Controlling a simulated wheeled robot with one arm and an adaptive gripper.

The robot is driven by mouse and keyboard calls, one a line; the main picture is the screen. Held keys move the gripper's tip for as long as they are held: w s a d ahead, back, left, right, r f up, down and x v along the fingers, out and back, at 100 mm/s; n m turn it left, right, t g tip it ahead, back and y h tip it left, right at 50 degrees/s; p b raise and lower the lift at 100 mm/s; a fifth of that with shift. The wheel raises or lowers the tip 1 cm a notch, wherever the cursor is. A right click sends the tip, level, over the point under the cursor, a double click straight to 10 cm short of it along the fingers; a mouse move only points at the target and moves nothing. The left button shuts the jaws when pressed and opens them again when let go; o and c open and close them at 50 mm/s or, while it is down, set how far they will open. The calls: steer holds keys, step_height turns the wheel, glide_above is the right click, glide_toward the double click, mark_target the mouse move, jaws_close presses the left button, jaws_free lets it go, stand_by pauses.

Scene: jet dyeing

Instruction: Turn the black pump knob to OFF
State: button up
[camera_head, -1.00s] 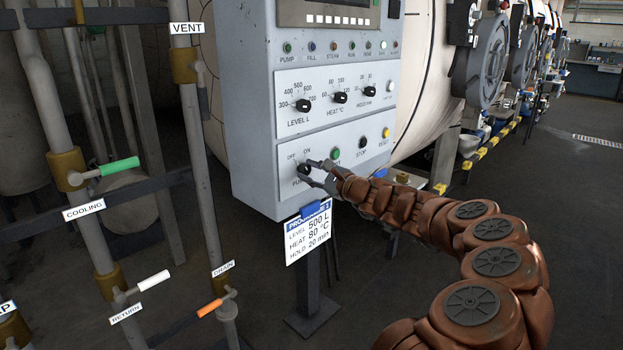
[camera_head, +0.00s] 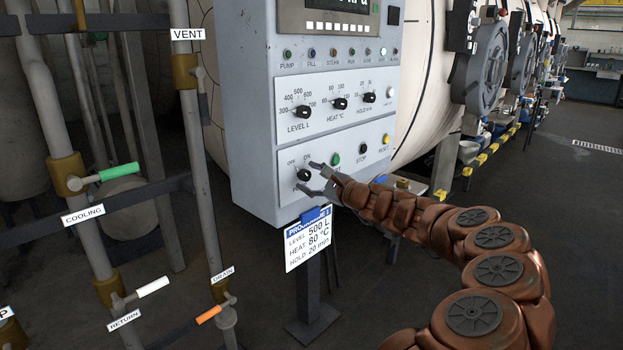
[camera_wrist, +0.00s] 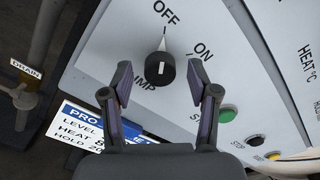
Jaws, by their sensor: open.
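The black pump knob (camera_head: 304,175) is on the lower left of the grey control panel, below the OFF and ON labels. In the wrist view the knob (camera_wrist: 160,68) shows in the middle, and its white pointer points up toward the OFF label (camera_wrist: 166,12). The ON label (camera_wrist: 202,50) is to its upper right. My gripper (camera_head: 309,177) is open just in front of the knob. In the wrist view its two fingers (camera_wrist: 160,78) stand apart, one on each side of the knob, with visible gaps. Part of the PUMP label is hidden by a finger.
The green start button (camera_head: 336,159) and black stop button (camera_head: 363,149) are right of the knob. The LEVEL knob (camera_head: 304,112) and two other dials are above. A programme card (camera_head: 308,240) hangs below the panel. Pipes with valve handles stand at left.

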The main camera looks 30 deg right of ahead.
steer(key=v, duration=1.2)
stand_by(0.4)
stand_by(0.5)
